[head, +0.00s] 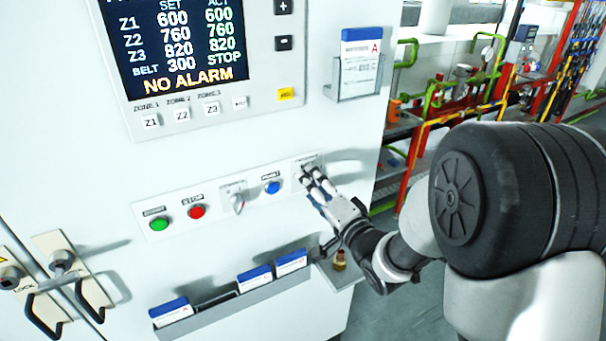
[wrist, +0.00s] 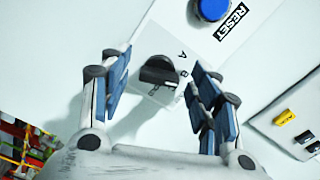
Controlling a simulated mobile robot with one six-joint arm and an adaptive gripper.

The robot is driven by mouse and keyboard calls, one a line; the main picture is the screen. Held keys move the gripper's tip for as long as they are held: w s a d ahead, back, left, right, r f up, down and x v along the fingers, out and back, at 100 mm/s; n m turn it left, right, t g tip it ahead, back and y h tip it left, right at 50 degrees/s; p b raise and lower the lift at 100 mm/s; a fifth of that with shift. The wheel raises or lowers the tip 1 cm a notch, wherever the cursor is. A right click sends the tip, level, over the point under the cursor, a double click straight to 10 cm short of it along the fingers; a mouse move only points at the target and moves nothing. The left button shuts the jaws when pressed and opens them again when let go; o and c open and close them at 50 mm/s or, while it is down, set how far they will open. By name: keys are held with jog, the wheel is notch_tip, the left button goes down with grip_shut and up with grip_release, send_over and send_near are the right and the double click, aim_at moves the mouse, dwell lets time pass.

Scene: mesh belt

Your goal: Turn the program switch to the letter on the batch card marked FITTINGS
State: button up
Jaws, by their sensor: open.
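The program switch (wrist: 160,70) is a black knob on a small pale plate with the letters A and B visible beside it. My gripper (wrist: 158,82) is open, with a finger pair on each side of the knob in the wrist view; whether they touch it is unclear. In the head view my gripper (head: 311,179) is at the right end of the button strip and mostly hides the switch. Batch cards with blue headers (head: 170,308) (head: 255,278) (head: 291,262) stand in a low rack; their text is too small to read. Another card (head: 360,60) shows a red A.
A blue reset button (head: 272,188) is just left of the switch. A grey selector (head: 238,203), red stop button (head: 197,212) and green button (head: 160,224) lie further left. The card rack (head: 230,313) juts out below. The display (head: 180,45) reads NO ALARM.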

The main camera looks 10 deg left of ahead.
jog(key=shift+w+a, duration=0.15)
jog(key=shift+w, duration=0.1)
jog(key=c, duration=1)
